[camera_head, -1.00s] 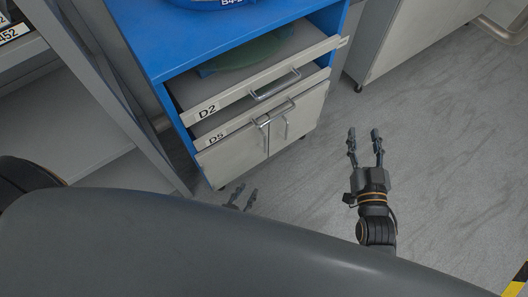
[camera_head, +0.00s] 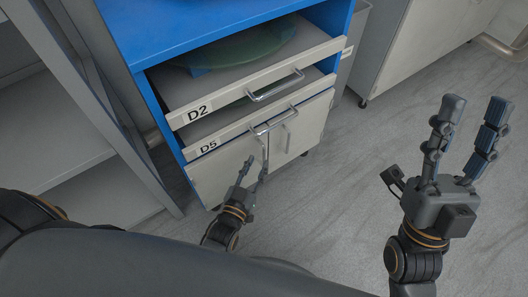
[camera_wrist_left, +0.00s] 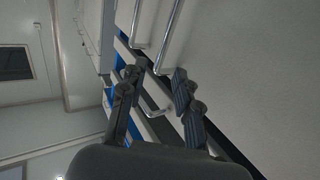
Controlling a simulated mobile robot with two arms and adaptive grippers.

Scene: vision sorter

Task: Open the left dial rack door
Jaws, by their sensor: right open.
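The blue and grey rack's left door (camera_head: 216,182) is shut, below the drawers marked D2 (camera_head: 235,95) and D5 (camera_head: 225,140). Its upright metal handle (camera_head: 265,148) is near the middle seam. The right door (camera_head: 312,125) beside it is also shut. My left gripper (camera_head: 256,167) is open in front of the left door, its fingertips close to that handle. In the left wrist view, a metal bar handle (camera_wrist_left: 157,98) shows between the parted fingers of my left gripper (camera_wrist_left: 157,75); contact cannot be told. My right gripper (camera_head: 474,108) is open and empty over the floor, right of the rack.
A grey shelf unit (camera_head: 75,110) stands close on the left. A grey cabinet (camera_head: 410,45) stands at the back right. The floor (camera_head: 330,215) in front is clear.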

